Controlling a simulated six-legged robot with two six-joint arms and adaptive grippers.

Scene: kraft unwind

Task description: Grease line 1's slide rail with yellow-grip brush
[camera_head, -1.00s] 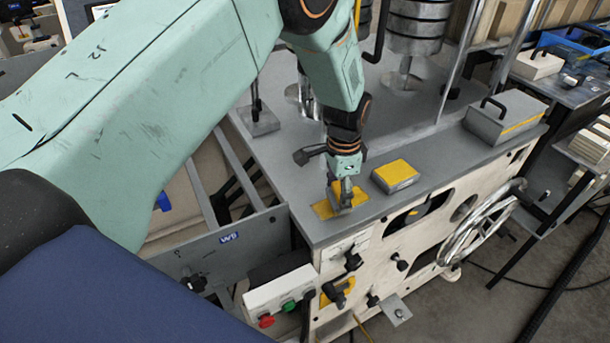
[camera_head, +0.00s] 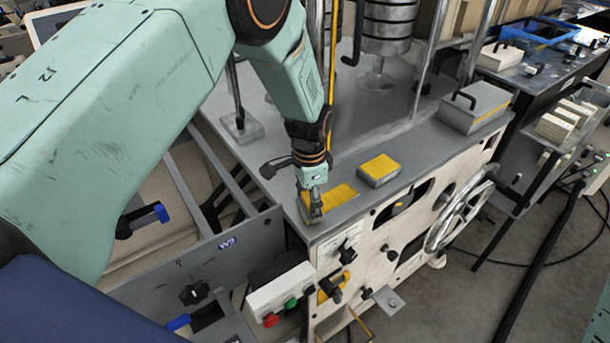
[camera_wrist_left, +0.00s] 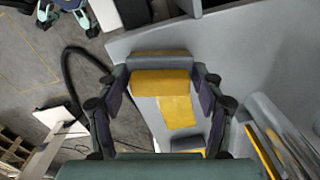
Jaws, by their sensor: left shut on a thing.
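My left gripper (camera_head: 314,205) is low over the front left corner of the grey machine top (camera_head: 285,148). It is shut on a yellow-and-grey piece, whose yellow face (camera_wrist_left: 160,83) shows between the fingers in the left wrist view. The piece's bristles are not visible, so I cannot tell for sure that it is the yellow-grip brush. A flat yellow patch (camera_head: 343,195) lies on the top just right of the gripper; it also shows in the left wrist view (camera_wrist_left: 178,112). I cannot pick out the slide rail for certain. My right gripper is not in view.
A grey block with a yellow top (camera_head: 379,168) sits right of the patch. A grey handled box (camera_head: 474,107) stands farther right. Metal rods and stacked weights (camera_head: 388,28) rise behind. A handwheel (camera_head: 462,212) and knobs stick out of the front panel.

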